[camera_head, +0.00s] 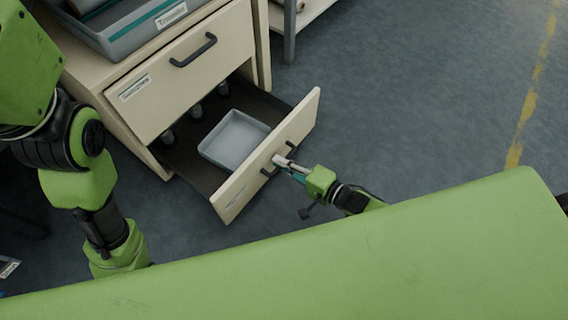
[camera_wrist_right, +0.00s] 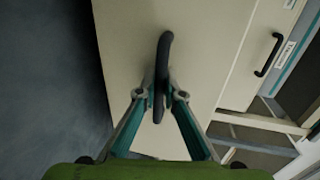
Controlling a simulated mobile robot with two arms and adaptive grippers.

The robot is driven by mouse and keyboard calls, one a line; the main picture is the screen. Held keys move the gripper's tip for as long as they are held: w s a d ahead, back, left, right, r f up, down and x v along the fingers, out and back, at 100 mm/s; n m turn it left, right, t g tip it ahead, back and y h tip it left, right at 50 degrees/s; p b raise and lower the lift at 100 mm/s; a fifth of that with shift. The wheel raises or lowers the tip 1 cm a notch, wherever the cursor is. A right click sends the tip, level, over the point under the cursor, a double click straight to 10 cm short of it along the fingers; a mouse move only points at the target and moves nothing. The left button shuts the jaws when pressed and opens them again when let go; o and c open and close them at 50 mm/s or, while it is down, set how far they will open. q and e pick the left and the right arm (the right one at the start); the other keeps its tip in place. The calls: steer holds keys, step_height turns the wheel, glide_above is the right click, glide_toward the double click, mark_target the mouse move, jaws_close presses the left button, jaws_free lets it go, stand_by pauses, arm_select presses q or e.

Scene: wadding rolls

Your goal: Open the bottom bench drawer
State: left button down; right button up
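The bottom bench drawer (camera_head: 231,199) is pulled well out of the cream bench cabinet (camera_head: 112,99). My right gripper (camera_head: 279,161) is at the drawer's front. In the right wrist view its fingers (camera_wrist_right: 160,93) are closed around the dark drawer handle (camera_wrist_right: 162,62), one on each side. My left arm comes down at the left of the head view, but its gripper is out of the picture.
The upper drawer (camera_head: 160,88) is shut, with its own dark handle (camera_head: 194,50). A grey labelled bin (camera_head: 125,35) stands on the bench top. A shelf leg (camera_head: 289,32) stands behind right. The floor (camera_head: 420,90) to the right is clear.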

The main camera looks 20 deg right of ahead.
steer(key=shift+o, duration=0.3)
steer(key=v, duration=1.2)
steer(key=shift+f, duration=0.1)
